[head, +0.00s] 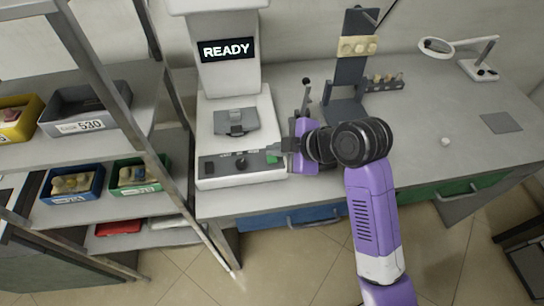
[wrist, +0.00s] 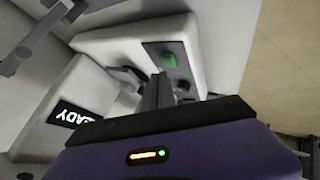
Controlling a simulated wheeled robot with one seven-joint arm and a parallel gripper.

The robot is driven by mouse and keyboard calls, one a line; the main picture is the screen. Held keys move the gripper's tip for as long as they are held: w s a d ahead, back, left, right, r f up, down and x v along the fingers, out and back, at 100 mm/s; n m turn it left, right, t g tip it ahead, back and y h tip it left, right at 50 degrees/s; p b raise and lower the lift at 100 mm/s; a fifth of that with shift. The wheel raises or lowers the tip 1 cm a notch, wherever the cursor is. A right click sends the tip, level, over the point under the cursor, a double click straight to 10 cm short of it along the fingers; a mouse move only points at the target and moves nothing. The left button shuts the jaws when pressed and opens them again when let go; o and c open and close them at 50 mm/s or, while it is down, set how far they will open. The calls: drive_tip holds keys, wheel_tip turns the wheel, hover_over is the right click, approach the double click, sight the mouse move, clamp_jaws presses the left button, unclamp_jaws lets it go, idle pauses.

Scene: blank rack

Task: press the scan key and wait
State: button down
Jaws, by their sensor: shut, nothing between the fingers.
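The white machine (head: 235,110) stands on the bench at the left and its display (head: 226,49) reads READY. The display also shows in the wrist view (wrist: 74,116). A dark control strip (head: 220,163) runs along its front with a round knob (head: 241,163) and a green key (head: 272,157) at the right end. The green key also shows in the wrist view (wrist: 169,61). My gripper (head: 279,148) is shut and empty, with its tips close to the green key. I cannot tell whether they touch it. A grey block-like part (head: 236,122) sits on the machine's bed.
A rack at the left holds a grey bin marked 530 (head: 88,108), a yellow bin (head: 18,118), a blue bin (head: 72,184) and a green bin (head: 136,176). A dark stand (head: 351,75) and a magnifier lamp (head: 478,62) stand behind my arm. The bench's right side is mostly clear.

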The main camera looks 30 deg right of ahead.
sight(276, 160)
idle(0.4)
drive_tip(key=shift+f, duration=0.4)
drive_tip(key=shift+f+b, duration=0.3)
drive_tip(key=shift+f, duration=0.2)
idle(0.6)
drive_tip(key=shift+r, duration=0.1)
drive_tip(key=shift+r+p, duration=0.8)
drive_tip(key=shift+p, duration=0.15)
wheel_tip(276, 160, up, 5)
drive_tip(key=p, duration=0.5)
drive_tip(key=shift+r, duration=0.1)
idle(0.6)
